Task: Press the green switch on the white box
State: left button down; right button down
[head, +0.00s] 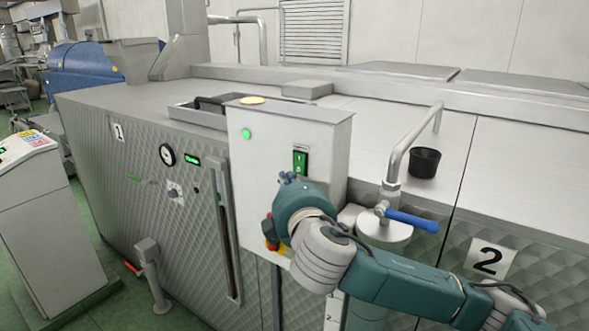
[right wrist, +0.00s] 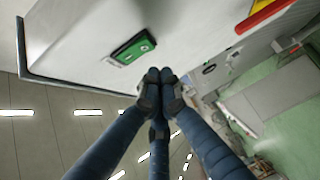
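The white box (head: 255,150) is mounted at the front of the steel machine. The green switch (head: 300,161) sits on its face, in a dark frame, and also shows in the right wrist view (right wrist: 133,47). My right gripper (head: 288,177) is just below and left of the switch in the head view. In the right wrist view its fingers (right wrist: 160,78) are closed together, empty, their tips close to the switch but apart from it in the picture. I cannot tell the gap to the box face. My left gripper is not in view.
A green lamp (head: 246,134) is at the box's upper left. A red and yellow control (head: 270,232) on the lower box is partly hidden by my arm. A bent pipe with a blue-handled valve (head: 411,220) stands right of the box. A black cup (head: 425,162) stands on the machine top.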

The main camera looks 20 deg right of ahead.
aim_at(299, 164)
jog(key=shift+w+d+f+p, duration=0.1)
jog(key=shift+w+d+p, duration=0.1)
jog(key=shift+w+d, duration=0.3)
jog(key=shift+w+d+f+p, duration=0.1)
jog(key=shift+w+d+p, duration=0.1)
jog(key=shift+d, duration=0.45)
jog(key=shift+a, duration=0.1)
